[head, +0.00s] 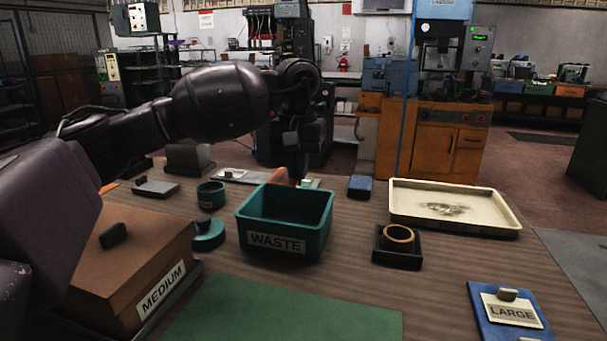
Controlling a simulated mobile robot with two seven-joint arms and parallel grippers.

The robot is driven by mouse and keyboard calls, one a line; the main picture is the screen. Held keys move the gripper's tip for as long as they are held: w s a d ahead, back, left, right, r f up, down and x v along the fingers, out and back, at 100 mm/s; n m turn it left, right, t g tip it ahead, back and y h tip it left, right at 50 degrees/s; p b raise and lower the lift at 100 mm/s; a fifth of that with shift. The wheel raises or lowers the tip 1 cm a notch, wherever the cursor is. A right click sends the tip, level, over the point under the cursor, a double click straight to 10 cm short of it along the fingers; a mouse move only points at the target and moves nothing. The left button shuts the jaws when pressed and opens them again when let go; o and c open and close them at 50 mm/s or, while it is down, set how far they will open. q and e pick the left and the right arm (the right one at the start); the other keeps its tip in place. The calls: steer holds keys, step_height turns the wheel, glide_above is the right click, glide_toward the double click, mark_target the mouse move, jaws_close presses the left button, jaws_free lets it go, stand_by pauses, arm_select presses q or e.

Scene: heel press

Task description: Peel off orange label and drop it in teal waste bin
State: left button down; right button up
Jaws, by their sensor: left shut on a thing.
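The teal waste bin (277,243), marked WASTE, stands open on the table in the middle of the head view. My left arm reaches in from the left, and its gripper (294,176) points down just beyond the bin's far rim. The gripper is shut on the orange label (279,177), which shows as a small orange patch at the fingers. The lower part of the label and the fingertips are partly hidden by the bin's back wall. I cannot tell whether the label touches the bin or table. My right gripper is out of view.
A brown box marked MEDIUM (150,262) stands at left, beside a teal lid (208,236) and teal cup (211,194). A black holder with a ring (398,238), a cream tray (455,208) and a blue LARGE plate (510,312) lie right. A green mat (285,312) is in front.

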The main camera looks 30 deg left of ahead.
arm_select(q)
steer(key=shift+f, duration=0.45)
step_height(320, 180, down, 2)
steer(key=shift+f+b, duration=0.25)
steer(key=shift+b, duration=0.15)
step_height(320, 180, down, 4)
steer(key=shift+r+b, duration=0.15)
steer(key=shift+b, duration=0.35)
steer(key=shift+f, duration=0.75)
steer(key=shift+f+b, duration=0.35)
steer(key=shift+f, duration=0.5)
steer(key=c, duration=1.2)
jaws_free()
steer(key=o, duration=0.5)
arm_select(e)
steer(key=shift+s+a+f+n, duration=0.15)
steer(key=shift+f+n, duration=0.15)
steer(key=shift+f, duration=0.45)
